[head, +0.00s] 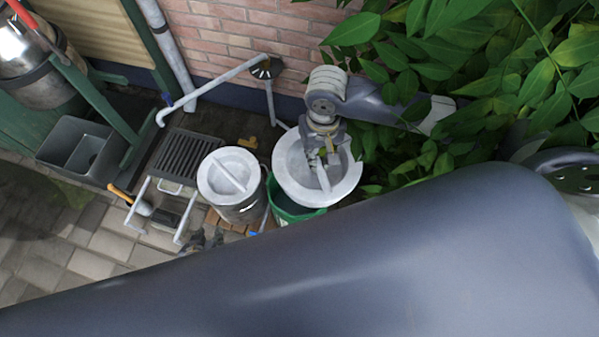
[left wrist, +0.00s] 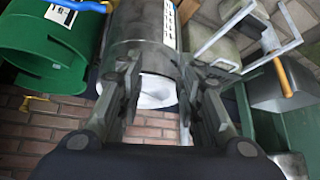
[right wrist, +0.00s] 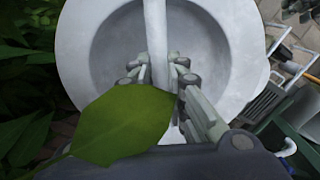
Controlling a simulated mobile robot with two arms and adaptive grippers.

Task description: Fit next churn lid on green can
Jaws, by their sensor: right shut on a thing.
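The green can (head: 282,204) stands on the ground by the brick wall and shows at the upper left of the left wrist view (left wrist: 28,62). My right gripper (head: 322,160) is shut on the bar handle of a pale grey churn lid (head: 292,180). In the head view the lid overlaps the can's top and hides most of its opening; I cannot tell whether it touches the rim. The right wrist view shows the lid (right wrist: 95,62) and my fingers (right wrist: 160,75) on the bar. My left gripper (left wrist: 163,95) is open and empty, facing a metal can (left wrist: 140,40).
The metal can with a pale lid (head: 222,170) stands just left of the green can. Leaves (head: 440,60) crowd the right, and one leaf (right wrist: 125,120) partly covers the right wrist view.

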